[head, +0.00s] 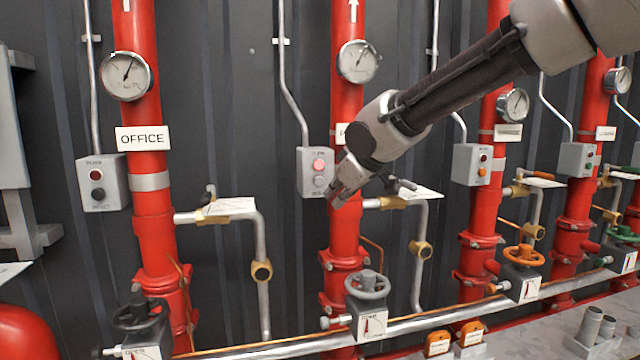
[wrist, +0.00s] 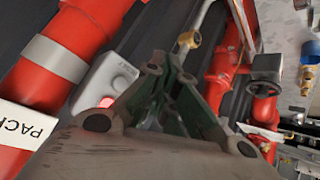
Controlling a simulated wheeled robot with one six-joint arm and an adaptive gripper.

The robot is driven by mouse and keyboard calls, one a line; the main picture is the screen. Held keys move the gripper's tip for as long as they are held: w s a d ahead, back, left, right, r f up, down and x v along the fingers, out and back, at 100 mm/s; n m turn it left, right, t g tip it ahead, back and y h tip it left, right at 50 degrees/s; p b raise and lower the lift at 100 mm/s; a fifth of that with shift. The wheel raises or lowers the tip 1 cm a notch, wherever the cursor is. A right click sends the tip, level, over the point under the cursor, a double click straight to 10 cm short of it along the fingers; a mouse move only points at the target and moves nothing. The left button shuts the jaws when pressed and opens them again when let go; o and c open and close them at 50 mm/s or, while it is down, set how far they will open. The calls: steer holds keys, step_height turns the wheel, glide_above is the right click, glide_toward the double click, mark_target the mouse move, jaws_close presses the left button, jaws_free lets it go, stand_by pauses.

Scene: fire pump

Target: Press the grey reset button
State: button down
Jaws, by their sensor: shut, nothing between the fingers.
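A grey control box (head: 312,189) hangs beside the second red pipe in the head view. It carries a lit pink-red button (head: 319,166) above a grey button (head: 319,181). The fingers show at the middle of the wrist view (wrist: 172,68). I see no contact with the button; the exact gap is unclear.
The second red pipe (head: 344,235) stands directly behind my gripper. A side pipe with a valve lever (head: 402,186) is close on the right. A grey handwheel (head: 367,284) sits below. Similar boxes hang left (head: 103,183) and right (head: 472,165). A PACK sign (wrist: 24,124) shows in the wrist view.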

glide_toward(317, 197)
steer(key=shift+w+a+f, duration=0.15)
steer(key=shift+f, duration=0.35)
steer(key=shift+w+a+f, duration=0.15)
steer(key=shift+a+f, duration=0.05)
steer(key=shift+f, duration=0.3)
steer(key=shift+w+a+f, duration=0.15)
steer(key=shift+w+f, duration=0.05)
steer(key=shift+f, duration=0.3)
steer(key=shift+w+a, duration=0.15)
steer(key=shift+w, duration=0.25)
steer(key=shift+w+a, duration=0.15)
steer(key=shift+w, duration=0.3)
stand_by(0.9)
steer(key=shift+s, duration=0.1)
steer(key=shift+s+d, duration=0.3)
steer(key=shift+s, duration=0.5)
steer(key=s, duration=0.2)
steer(key=s+d, duration=0.1)
steer(key=s, duration=0.1)
steer(key=shift+s+d, duration=0.15)
steer(key=shift+s, duration=0.25)
